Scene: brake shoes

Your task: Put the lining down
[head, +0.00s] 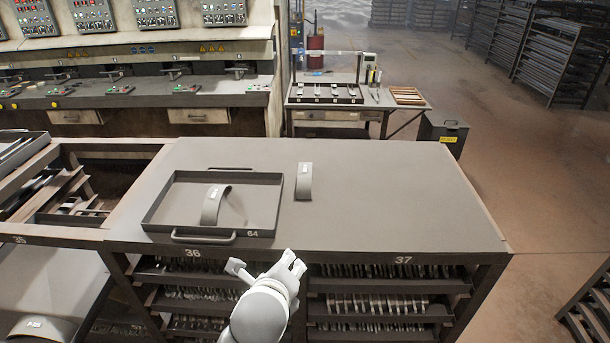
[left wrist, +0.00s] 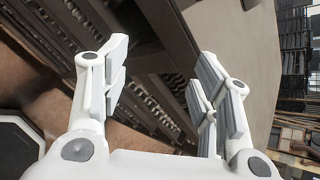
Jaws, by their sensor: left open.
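One curved grey lining (head: 304,181) with a white label stands on the bare bench top, right of the tray. Another curved lining (head: 213,205) with a label lies inside the shallow dark tray (head: 262,233) marked 64. My left gripper (head: 264,263) is at the bench's front edge, below the tray's front right corner, apart from both linings. It is open, and in the left wrist view (left wrist: 160,78) nothing sits between its fingers. The bench side and its shelves show beyond them. My right gripper is not in view.
The bench top (head: 390,200) is clear right of the loose lining. Shelves of stacked parts (head: 375,303) fill the bench front under 36 and 37. Another labelled curved piece (head: 45,328) lies at lower left. A side table (head: 335,115) and a dark bin (head: 443,130) stand behind.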

